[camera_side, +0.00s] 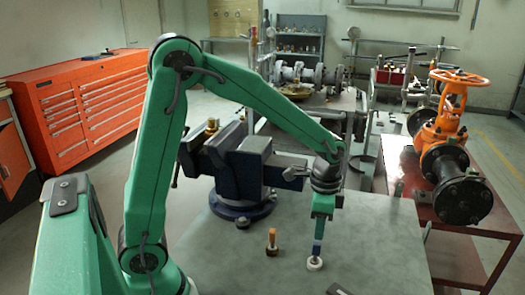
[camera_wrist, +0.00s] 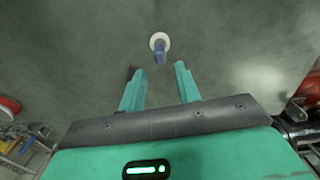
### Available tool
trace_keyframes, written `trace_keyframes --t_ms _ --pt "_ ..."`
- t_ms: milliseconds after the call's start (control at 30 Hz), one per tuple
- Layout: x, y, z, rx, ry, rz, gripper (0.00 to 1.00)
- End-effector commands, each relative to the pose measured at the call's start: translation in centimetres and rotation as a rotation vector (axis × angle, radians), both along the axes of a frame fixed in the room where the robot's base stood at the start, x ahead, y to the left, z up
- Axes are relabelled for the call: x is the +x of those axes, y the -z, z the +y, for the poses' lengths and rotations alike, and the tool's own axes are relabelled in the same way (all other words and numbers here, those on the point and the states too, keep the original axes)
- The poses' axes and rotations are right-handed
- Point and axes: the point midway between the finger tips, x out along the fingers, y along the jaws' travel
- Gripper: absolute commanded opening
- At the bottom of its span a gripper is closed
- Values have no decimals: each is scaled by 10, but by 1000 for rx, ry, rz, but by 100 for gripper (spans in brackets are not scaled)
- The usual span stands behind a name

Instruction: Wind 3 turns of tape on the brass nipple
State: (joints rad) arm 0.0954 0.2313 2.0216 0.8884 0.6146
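A white tape roll (camera_side: 315,263) sits low at the bench top with a blue upright piece (camera_side: 318,246) rising from its middle. Both also show in the wrist view, the white ring (camera_wrist: 159,38) and the blue piece (camera_wrist: 160,54). My gripper (camera_side: 321,216) points down just above the blue piece. In the wrist view my gripper's two teal fingers (camera_wrist: 155,69) stand apart, with the blue piece ahead of the gap between them. Whether they touch it is unclear. A brass piece (camera_side: 212,125), perhaps the nipple, stands upright at the blue vise (camera_side: 235,165).
A small brass-topped fitting (camera_side: 272,241) stands on the bench (camera_side: 375,240) left of the tape roll. A dark flat item (camera_side: 338,290) lies at the front edge. An orange valve (camera_side: 450,120) stands on a red table at right. The bench right of my gripper is clear.

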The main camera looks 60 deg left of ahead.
Motion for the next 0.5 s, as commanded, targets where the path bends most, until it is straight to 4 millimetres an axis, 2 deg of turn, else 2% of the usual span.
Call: trace_keyframes --t_ms 500 --pt "0 27 0 1 -1 2 33"
